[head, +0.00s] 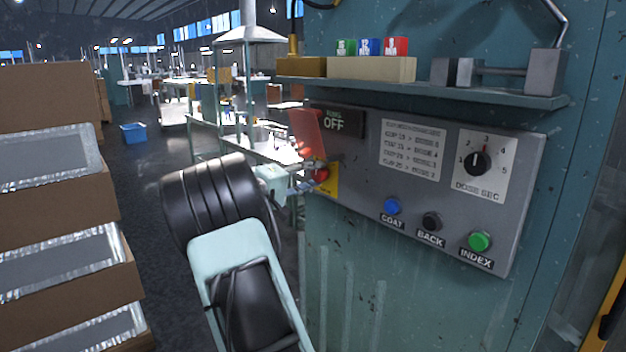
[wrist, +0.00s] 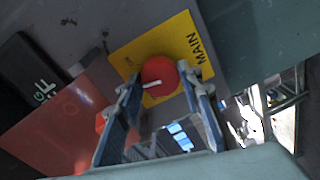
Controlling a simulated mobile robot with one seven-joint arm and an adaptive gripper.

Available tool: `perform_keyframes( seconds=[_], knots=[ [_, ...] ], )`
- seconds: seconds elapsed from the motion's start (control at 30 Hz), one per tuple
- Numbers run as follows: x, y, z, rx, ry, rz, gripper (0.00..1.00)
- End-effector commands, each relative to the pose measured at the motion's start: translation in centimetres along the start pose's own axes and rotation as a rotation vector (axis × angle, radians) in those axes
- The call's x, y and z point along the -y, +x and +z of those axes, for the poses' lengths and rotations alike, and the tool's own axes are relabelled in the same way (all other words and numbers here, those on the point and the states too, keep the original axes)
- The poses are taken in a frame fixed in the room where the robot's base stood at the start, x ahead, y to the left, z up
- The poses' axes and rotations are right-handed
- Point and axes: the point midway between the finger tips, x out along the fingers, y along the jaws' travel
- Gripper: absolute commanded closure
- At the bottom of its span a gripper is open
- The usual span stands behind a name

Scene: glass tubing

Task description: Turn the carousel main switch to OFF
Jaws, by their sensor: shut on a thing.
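The main switch is a round red knob (wrist: 160,72) with a white mark, on a yellow plate (wrist: 124,63) lettered MAIN in the wrist view. In the head view the red knob (head: 321,174) and the yellow plate (head: 331,184) sit at the panel's left end, partly hidden by my gripper. My gripper (head: 314,171) reaches in from the left. In the wrist view my gripper (wrist: 161,82) has one finger on each side of the knob and is shut on it. The white mark lies nearly level in that picture; the plate's position lettering is not readable.
A red flap (head: 307,132) stands beside the knob, close to my gripper. The grey panel (head: 360,190) also bears blue, black and green buttons and a dial (head: 477,162). A shelf (head: 430,94) overhangs it. Stacked cartons (head: 55,190) stand left.

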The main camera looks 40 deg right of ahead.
Motion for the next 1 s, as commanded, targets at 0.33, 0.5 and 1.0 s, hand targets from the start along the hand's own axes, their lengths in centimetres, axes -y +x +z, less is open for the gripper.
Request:
perform_keyframes(
  seconds=[0.33,0.5,1.0],
  knots=[
    [-0.17,-0.07,-0.15,0.019,-0.329,-0.020,0.91],
    [-0.25,-0.06,-0.20,0.029,-0.491,-0.029,0.91],
    [-0.22,-0.04,-0.25,0.053,-0.895,-0.053,0.91]
  ],
)
